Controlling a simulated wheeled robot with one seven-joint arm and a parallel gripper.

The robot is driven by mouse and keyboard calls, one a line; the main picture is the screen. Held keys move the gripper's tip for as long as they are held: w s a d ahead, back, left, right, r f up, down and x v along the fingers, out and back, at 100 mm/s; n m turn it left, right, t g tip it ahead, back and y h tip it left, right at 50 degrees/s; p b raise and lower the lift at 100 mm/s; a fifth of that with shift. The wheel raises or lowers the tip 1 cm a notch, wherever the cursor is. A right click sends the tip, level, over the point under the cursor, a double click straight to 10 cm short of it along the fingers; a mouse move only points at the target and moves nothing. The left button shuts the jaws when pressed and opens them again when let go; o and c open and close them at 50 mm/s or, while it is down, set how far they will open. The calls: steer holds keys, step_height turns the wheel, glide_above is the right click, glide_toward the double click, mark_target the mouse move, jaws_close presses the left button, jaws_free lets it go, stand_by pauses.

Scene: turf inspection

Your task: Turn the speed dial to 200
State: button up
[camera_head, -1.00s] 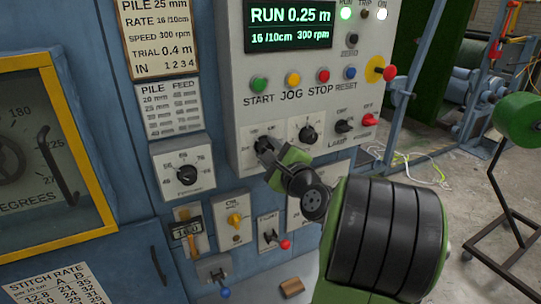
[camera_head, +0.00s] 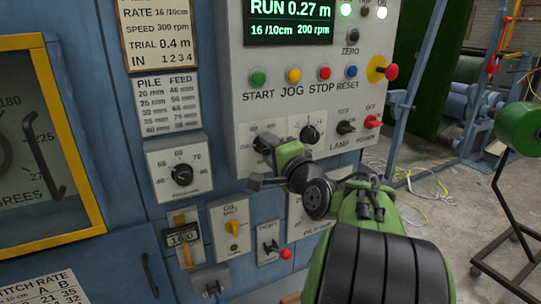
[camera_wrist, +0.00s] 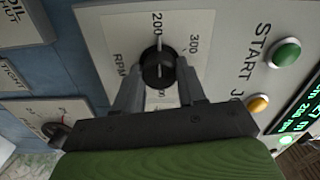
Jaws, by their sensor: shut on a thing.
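The speed dial (camera_wrist: 158,69) is a black knob on a white plate marked 200, 300 and RPM. In the wrist view its pale pointer line faces the 200 mark. My gripper (camera_wrist: 158,92) is shut on the knob, one finger on each side. In the head view my gripper (camera_head: 272,165) covers most of the dial plate (camera_head: 246,134) at the lower left of the grey control panel. The green display (camera_head: 290,22) reads RUN 0.27 m, 16/10cm and 200 rpm.
A second black dial (camera_head: 311,134) sits just right of my gripper. START (camera_head: 258,78), JOG (camera_head: 293,75), STOP (camera_head: 324,73) and RESET (camera_head: 350,72) buttons are above.

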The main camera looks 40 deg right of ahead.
steer(key=shift+n, duration=0.3)
steer(key=o, duration=1.1)
steer(key=b+v, duration=0.1)
steer(key=v, duration=1.4)
steer(key=shift+s+a, duration=0.2)
steer(key=shift+s, duration=0.15)
